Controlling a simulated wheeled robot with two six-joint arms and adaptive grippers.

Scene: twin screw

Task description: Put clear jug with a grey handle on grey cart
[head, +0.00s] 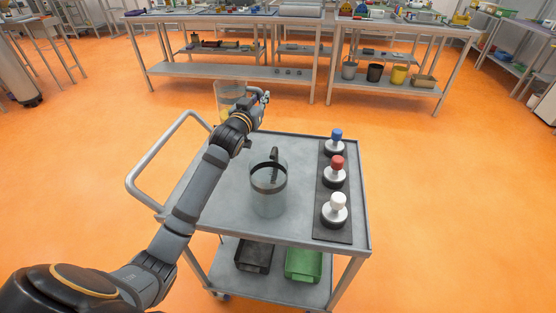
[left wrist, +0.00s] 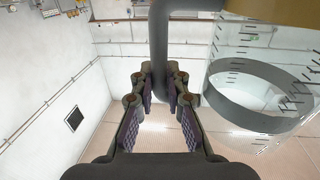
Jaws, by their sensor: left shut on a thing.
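My left gripper (head: 260,100) is shut on the grey handle (left wrist: 160,50) of a clear jug with a grey band. The jug's clear wall with dark marks shows on the right of the left wrist view (left wrist: 285,60). In the head view this jug (head: 228,92) is partly hidden by my arm and shows near the cart's far left corner, seemingly raised. A second clear jug (head: 268,200) with a dark handle and dark band stands upright on the top of the grey cart (head: 220,205). My right gripper is not in view.
A dark strip (head: 333,236) along the cart's right side holds three knobs with blue, red and white tops. A dark bin (head: 254,256) and a green bin (head: 303,264) sit on the lower shelf. Cart top around the second jug is bare. Workbenches stand behind.

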